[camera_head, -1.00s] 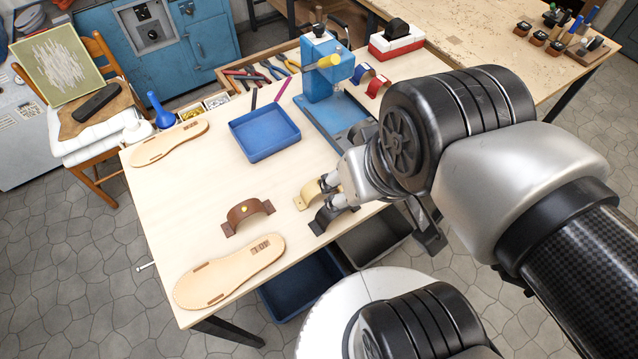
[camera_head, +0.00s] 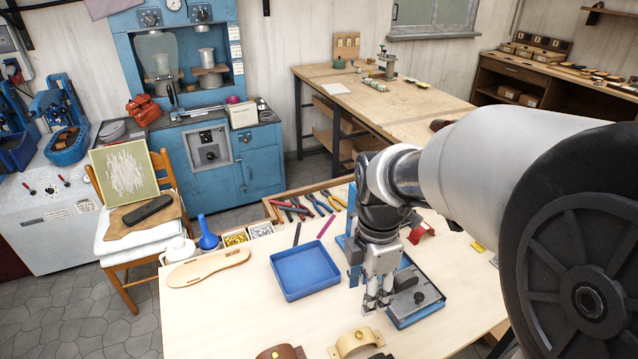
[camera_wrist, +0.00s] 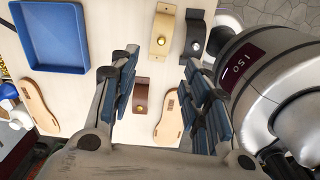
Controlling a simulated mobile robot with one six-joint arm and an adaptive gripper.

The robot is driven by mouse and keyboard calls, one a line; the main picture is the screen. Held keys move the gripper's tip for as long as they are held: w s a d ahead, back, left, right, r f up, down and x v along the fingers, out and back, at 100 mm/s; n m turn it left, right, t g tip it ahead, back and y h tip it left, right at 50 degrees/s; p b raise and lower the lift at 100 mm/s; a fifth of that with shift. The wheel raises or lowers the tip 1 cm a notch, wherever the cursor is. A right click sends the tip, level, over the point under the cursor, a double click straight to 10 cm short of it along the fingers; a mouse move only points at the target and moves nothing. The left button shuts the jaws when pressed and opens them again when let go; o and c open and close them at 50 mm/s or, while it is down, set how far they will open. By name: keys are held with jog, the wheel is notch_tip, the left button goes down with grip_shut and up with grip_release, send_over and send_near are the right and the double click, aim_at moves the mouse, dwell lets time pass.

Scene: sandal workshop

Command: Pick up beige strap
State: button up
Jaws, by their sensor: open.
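The beige strap (camera_head: 356,342) is an arched band with a metal snap. It stands on the light wooden table at the bottom edge of the head view. In the wrist view the beige strap (camera_wrist: 163,33) lies at the top, between a blue tray and a black strap. My gripper (camera_head: 376,303) hangs over the table, fingers down, above and beyond the strap.
A brown strap (camera_wrist: 142,96) and a black strap (camera_wrist: 194,35) flank the beige one. A blue tray (camera_head: 304,271) and a sandal sole (camera_head: 208,268) are to the left; another sole (camera_wrist: 169,121) shows in the wrist view. A blue press (camera_head: 417,309) stands close beside my gripper.

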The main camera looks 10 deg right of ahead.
aim_at(361, 333)
notch_tip(361, 333, down, 12)
jog(key=b, duration=0.4)
jog(key=shift+w+f, duration=0.1)
jog(key=shift+f, duration=0.1)
jog(key=shift+d+f+b, duration=0.1)
jog(key=shift+f+b, duration=1.35)
jog(key=shift+f, duration=1.3)
jog(key=shift+r, duration=0.1)
jog(key=shift+s, duration=0.2)
jog(key=c, duration=0.6)
jog(key=shift+r, duration=0.15)
jog(key=shift+c, duration=0.2)
